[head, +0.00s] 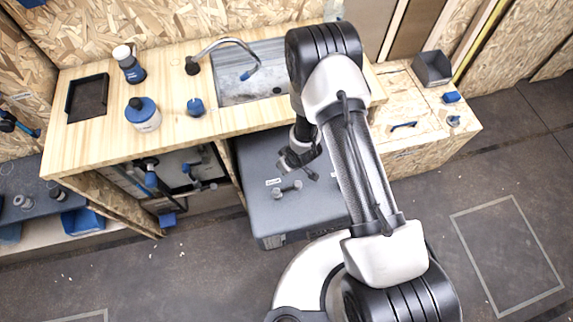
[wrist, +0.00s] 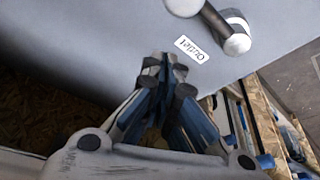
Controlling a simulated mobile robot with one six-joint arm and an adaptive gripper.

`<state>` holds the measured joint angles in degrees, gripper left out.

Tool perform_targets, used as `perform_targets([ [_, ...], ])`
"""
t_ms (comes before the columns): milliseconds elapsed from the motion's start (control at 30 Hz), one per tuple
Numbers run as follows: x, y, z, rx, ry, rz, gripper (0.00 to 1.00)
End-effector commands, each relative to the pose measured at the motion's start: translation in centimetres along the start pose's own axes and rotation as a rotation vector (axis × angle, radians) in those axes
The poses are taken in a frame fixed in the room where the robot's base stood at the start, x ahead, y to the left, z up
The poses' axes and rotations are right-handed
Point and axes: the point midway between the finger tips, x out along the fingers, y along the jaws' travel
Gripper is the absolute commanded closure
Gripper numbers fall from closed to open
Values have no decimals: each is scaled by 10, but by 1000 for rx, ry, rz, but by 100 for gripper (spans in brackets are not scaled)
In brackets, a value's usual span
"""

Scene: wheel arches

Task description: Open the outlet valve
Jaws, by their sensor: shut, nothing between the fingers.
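The outlet valve (wrist: 222,28) has a grey metal bar handle with rounded ends, beside a white "Outlet" label (wrist: 192,48) that reads upside down in the wrist view. It sits on top of the grey tank (wrist: 100,35). In the head view the small grey handle beside a label on the tank (head: 268,218) appears to be this valve (head: 287,190). My gripper (wrist: 165,66) is shut and empty, its fingertips beside the label and apart from the handle. In the head view my gripper is small and dark above the tank, its fingertips hard to make out.
A wooden counter (head: 85,128) with a sink (head: 235,93) overhangs the tank's back. Blue-handled pipes (head: 150,178) fill the compartment left of the tank. A lower wooden box (head: 425,125) stands at the right. The floor (head: 190,270) in front is clear.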

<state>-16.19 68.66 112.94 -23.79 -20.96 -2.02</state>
Motion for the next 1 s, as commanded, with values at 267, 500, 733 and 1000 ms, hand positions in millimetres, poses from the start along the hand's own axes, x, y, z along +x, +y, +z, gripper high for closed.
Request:
perform_targets([
  [267,-14,1,31,4,-4,0,100],
  [500,-16,0,33,3,-3,1,100],
  [733,-16,0,33,7,-4,2,100],
  [1000,-16,0,37,55,-4,19,100],
])
